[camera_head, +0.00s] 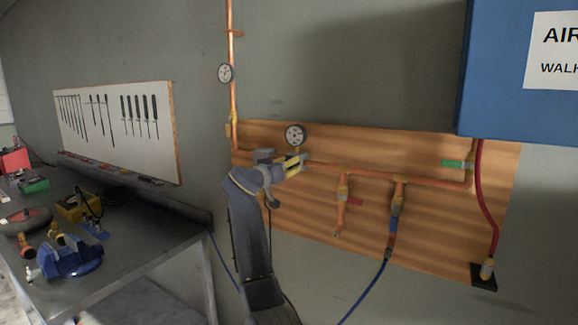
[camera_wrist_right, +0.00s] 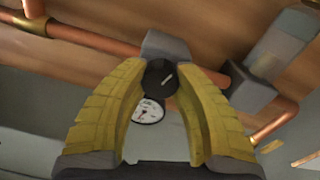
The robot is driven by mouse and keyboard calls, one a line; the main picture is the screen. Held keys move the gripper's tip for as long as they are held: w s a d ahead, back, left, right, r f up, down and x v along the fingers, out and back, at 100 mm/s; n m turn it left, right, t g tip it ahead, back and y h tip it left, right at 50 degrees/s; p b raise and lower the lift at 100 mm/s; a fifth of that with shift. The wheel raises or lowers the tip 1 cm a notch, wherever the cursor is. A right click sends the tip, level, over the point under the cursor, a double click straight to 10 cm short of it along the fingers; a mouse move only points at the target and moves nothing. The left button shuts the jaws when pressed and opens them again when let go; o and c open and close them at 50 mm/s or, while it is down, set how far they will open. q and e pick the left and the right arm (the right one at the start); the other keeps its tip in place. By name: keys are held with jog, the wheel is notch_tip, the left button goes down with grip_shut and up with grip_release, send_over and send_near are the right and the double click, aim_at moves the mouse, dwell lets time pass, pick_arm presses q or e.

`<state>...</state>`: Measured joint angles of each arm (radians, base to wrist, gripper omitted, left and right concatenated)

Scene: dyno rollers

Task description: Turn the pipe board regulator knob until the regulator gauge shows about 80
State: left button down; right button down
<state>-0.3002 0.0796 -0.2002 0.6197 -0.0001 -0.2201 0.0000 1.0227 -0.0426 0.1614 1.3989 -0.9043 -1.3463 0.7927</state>
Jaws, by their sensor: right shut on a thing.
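The pipe board (camera_head: 420,235) is a wooden panel with copper pipes on the wall. The round white regulator gauge (camera_head: 294,135) stands above the pipe, just over my right gripper (camera_head: 294,166). Its needle is too small to read. In the right wrist view the yellow fingers of my right gripper (camera_wrist_right: 162,78) are shut on the dark round regulator knob (camera_wrist_right: 158,80), which has a pale pointer mark. The gauge also shows there, tilted, between the fingers (camera_wrist_right: 148,111). The knob is hidden by the gripper in the head view. My left gripper is in neither view.
A workbench (camera_head: 140,255) with a blue vise (camera_head: 70,258) stands left.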

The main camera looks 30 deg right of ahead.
jog(key=n, duration=0.4)
jog(key=shift+w+n, duration=0.1)
jog(key=shift+n, duration=2.2)
jog(key=c, duration=0.9)
grip_release()
jog(key=shift+a, duration=0.1)
jog(key=v, duration=1.2)
jog(key=shift+f, duration=0.15)
jog(key=shift+o, duration=0.2)
